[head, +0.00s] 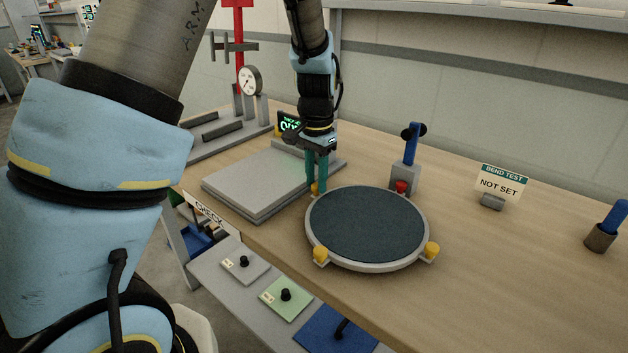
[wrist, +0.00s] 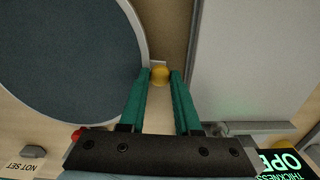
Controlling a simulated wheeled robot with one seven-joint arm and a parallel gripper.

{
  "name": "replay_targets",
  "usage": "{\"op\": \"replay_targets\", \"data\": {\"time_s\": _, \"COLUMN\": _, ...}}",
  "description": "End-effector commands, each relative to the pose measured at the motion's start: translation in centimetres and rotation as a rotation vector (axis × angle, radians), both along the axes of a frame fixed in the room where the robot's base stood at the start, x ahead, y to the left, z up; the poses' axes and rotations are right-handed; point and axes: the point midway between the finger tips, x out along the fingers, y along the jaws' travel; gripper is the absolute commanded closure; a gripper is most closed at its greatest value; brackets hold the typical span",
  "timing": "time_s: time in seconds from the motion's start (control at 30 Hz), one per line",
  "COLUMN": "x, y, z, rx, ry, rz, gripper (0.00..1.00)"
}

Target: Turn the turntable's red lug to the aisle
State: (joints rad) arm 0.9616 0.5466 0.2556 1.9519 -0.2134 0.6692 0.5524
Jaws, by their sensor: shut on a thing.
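The turntable (head: 367,228) is a round dark-topped disc with a pale rim, on the wooden bench; it also fills the left of the wrist view (wrist: 65,60). Its red lug (head: 401,187) is at the back rim, by a grey block; red shows in the wrist view (wrist: 77,134) too. Yellow lugs sit at the front left (head: 320,255) and right (head: 432,249). My gripper (head: 317,187) points down at the back-left rim. In the wrist view its green fingers (wrist: 160,73) are shut on another yellow lug (wrist: 160,76).
A grey plate stack (head: 255,185) lies close left of my gripper. A grey block with a blue lever (head: 411,145) stands behind the turntable. A BEND TEST sign (head: 501,183) reads NOT SET. Bench to the right is mostly clear. Coloured panels with black knobs (head: 286,295) line the front.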

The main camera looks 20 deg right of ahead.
Motion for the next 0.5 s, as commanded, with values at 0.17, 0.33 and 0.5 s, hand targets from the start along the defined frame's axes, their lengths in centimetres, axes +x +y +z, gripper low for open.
{"op": "replay_targets", "data": {"time_s": 0.17, "x": 0.7, "y": -1.6, "z": 0.0, "rx": -0.002, "ry": -0.001, "rz": -0.112, "gripper": 1.0}}
{"op": "replay_targets", "data": {"time_s": 0.33, "x": 1.3, "y": -3.7, "z": 0.0, "rx": -0.003, "ry": -0.001, "rz": -0.263, "gripper": 1.0}}
{"op": "replay_targets", "data": {"time_s": 0.5, "x": 1.5, "y": -6.0, "z": 0.1, "rx": -0.003, "ry": -0.001, "rz": -0.425, "gripper": 1.0}}
